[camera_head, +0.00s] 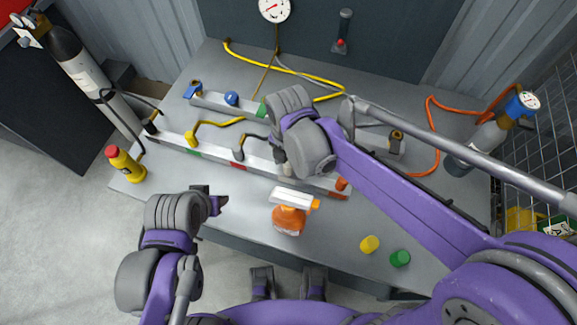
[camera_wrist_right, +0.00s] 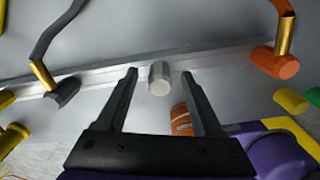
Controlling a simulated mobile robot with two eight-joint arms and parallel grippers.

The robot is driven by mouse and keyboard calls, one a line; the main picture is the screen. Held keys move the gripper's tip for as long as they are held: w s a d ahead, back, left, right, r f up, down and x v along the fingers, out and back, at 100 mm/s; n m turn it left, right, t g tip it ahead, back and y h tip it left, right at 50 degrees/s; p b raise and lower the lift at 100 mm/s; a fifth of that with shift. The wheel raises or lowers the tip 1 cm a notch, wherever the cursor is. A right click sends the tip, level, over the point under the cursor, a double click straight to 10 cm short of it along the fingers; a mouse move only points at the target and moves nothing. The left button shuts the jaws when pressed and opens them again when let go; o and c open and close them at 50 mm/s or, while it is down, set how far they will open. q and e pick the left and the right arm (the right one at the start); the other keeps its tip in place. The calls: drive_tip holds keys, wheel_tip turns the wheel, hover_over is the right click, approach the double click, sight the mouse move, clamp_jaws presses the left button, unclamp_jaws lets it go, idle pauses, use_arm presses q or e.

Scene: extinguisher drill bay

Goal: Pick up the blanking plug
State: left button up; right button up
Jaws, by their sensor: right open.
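The blanking plug looks to be the short pale grey cylinder (camera_wrist_right: 159,78) in the right wrist view. It is by the edge of the pale rail, framed between the tips of my right gripper (camera_wrist_right: 160,73). The two dark fingers are spread apart, with visible gaps to the plug on both sides. In the head view my right wrist hangs over the rail (camera_head: 206,151) and largely hides the plug and the fingertips. My left gripper (camera_head: 219,203) is above the table's front left edge, away from the plug; its finger gap does not show clearly.
An orange spray bottle (camera_head: 289,220) stands in front of the rail. A yellow cap (camera_head: 369,244) and a green cap (camera_head: 400,258) are to its right. A yellow bottle (camera_head: 125,164) stands at left. Hoses with fittings lie along the rail; a yellow hose (camera_head: 300,75) crosses the back.

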clamp_jaws()
drive_tip(key=shift+r, duration=0.1)
idle(0.4)
use_arm(q)
drive_tip(key=shift+w+r+p, duration=0.1)
drive_tip(key=shift+r+p, duration=0.3)
drive_tip(key=shift+r, duration=0.1)
use_arm(e)
wheel_tip(320, 180, up, 10)
drive_tip(key=shift+f, duration=0.1)
